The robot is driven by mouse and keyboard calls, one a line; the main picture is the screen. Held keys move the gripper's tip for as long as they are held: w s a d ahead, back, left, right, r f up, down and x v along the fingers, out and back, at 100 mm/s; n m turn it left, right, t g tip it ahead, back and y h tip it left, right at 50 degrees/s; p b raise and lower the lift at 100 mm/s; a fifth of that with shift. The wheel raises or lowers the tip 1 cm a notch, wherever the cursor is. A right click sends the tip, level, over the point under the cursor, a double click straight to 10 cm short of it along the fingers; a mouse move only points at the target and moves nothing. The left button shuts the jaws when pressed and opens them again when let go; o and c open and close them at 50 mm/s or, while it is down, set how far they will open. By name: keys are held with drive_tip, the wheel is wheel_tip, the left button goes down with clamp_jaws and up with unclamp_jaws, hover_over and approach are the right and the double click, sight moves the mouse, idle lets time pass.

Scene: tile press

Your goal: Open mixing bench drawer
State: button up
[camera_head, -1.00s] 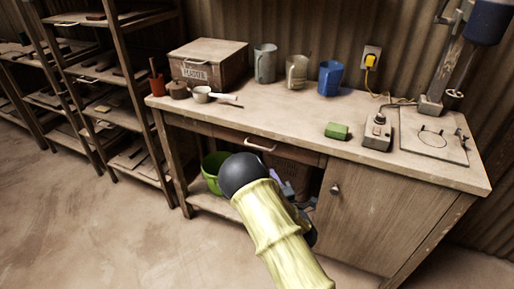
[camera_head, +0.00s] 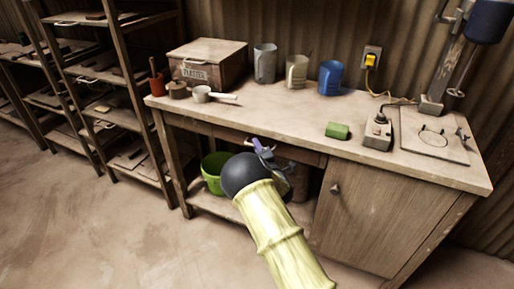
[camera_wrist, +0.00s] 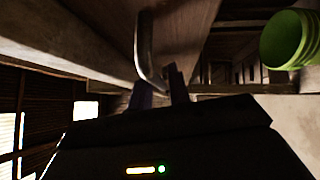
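The mixing bench (camera_head: 270,115) is a wooden table with a drawer (camera_head: 228,136) under its top. The drawer front looks flush with the bench. My gripper (camera_head: 260,147) is at the drawer front in the head view, covering the handle there. In the wrist view the curved metal handle (camera_wrist: 146,50) stands out from the drawer front (camera_wrist: 185,30). Its near end reaches between my gripper's two dark fingers (camera_wrist: 161,90), which are apart. I cannot tell whether they touch the handle.
A green bucket (camera_head: 213,170) stands on the low shelf beside my arm. A cupboard door with a knob (camera_head: 335,188) is to the right. Floor in front is clear.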

drive_tip(key=shift+w+a, duration=0.1)
drive_tip(key=shift+w, duration=0.05)
drive_tip(key=shift+c, duration=0.5)
clamp_jaws()
